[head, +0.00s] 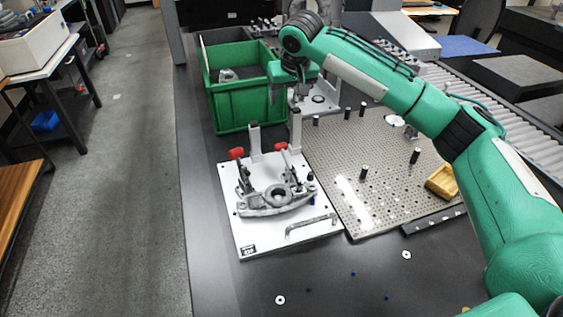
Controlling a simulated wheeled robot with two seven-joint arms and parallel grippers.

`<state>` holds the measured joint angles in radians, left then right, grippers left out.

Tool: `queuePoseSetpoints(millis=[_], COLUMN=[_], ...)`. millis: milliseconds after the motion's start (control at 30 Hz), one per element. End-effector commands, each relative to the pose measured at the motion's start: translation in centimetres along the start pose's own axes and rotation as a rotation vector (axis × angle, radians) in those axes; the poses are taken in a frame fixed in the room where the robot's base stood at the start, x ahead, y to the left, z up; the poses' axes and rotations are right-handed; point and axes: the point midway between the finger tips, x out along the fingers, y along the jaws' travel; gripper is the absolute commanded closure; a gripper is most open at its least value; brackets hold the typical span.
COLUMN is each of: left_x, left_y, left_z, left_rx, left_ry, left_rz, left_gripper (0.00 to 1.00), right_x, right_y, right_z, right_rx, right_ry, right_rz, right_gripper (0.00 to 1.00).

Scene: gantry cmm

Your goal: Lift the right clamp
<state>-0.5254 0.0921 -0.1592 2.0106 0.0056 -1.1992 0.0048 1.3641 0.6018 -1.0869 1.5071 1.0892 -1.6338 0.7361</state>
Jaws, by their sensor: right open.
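The white fixture plate (253,235) lies on the dark table and carries a grey cast metal part (275,200). Two toggle clamps with red tips stand at its back edge. The right clamp (295,130) has its grey arm upright and a red tip (281,147) at its lower left. The left clamp (255,138) also has its arm upright, with a red tip (237,153). My right gripper (298,88) is open and points down, behind and above the right clamp, apart from it. My left gripper is out of view.
A green bin (243,117) with grey parts stands behind the fixture. A roller conveyor (500,110) runs behind my right arm. The front of the table is mostly clear.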

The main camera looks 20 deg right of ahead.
Motion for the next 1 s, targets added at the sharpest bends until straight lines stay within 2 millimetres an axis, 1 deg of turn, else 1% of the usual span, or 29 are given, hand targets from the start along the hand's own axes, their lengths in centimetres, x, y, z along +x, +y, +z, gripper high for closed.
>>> queuePoseSetpoints(millis=[33,100,233,300,400,533,633,1000], left_x=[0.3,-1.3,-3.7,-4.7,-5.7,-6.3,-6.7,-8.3], left_y=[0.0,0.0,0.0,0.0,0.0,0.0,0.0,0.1], left_z=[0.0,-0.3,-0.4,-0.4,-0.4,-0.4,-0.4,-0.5], left_rx=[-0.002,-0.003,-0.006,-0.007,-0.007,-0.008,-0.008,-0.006], left_ry=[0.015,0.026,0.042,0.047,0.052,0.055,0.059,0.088], left_rz=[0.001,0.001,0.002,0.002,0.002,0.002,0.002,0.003], left_gripper=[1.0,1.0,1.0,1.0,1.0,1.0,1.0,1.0], right_x=[2.6,3.9,5.8,6.3,6.7,7.5,8.8,16.6], right_y=[0.0,0.0,0.0,0.0,0.0,0.0,0.0,0.0], right_z=[1.1,1.6,2.4,2.6,2.8,2.8,2.8,2.9], right_rx=[0.0,0.0,0.0,0.0,0.0,0.0,0.001,0.0], right_ry=[0.0,0.001,0.001,0.001,0.001,0.0,-0.002,-0.002], right_rz=[0.0,0.0,0.0,0.0,0.0,0.0,0.0,0.001], right_gripper=[0.4,0.4,0.4,0.4,0.4,0.4,0.4,0.4])
